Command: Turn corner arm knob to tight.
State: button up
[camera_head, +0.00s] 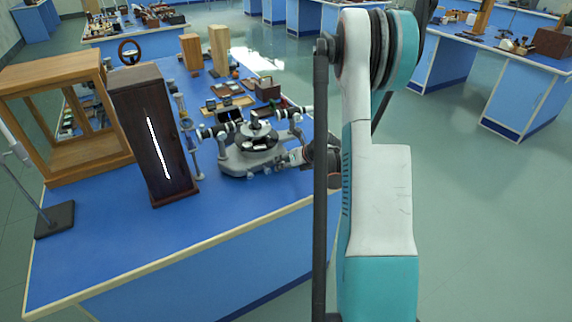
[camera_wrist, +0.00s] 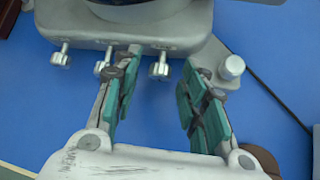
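The spectrometer (camera_head: 240,160) stands on the blue bench, with a grey base and a dark round table on top. In the wrist view its base (camera_wrist: 130,32) spans the top, with small silver knobs along the near edge, including a left knob (camera_wrist: 60,57) and a middle knob (camera_wrist: 159,69). A larger pale round knob (camera_wrist: 232,67) sits on the arm jutting from the base's right corner. My gripper (camera_wrist: 161,72) is open, with teal-padded fingers apart. The middle knob shows between the fingertips; contact cannot be told. The corner knob lies right of the right finger. The head view shows my gripper (camera_head: 297,157) beside the spectrometer's right side.
A dark wooden box (camera_head: 135,135) with a bright slit stands left of the spectrometer. A wooden frame case (camera_head: 90,160) is farther left. Small instruments and wooden blocks (camera_head: 220,50) crowd behind. The bench front (camera_head: 200,225) is clear. A dark cable (camera_wrist: 262,85) runs at right.

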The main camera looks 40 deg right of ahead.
jog(key=shift+c, duration=0.5)
grip_shut()
jog(key=m+y+b, duration=0.1)
jog(key=b, duration=0.1)
jog(key=d+m+t+y+b, duration=0.1)
jog(key=y, duration=0.1)
jog(key=shift+s+f+y+b, duration=0.1)
jog(key=shift+f+y+b, duration=0.2)
jog(key=shift+f+b, duration=0.1)
jog(key=shift+d+f+m+t+y+b, duration=0.1)
jog(key=shift+m+t+y+b, duration=0.8)
jog(key=shift+m+y+b, duration=0.25)
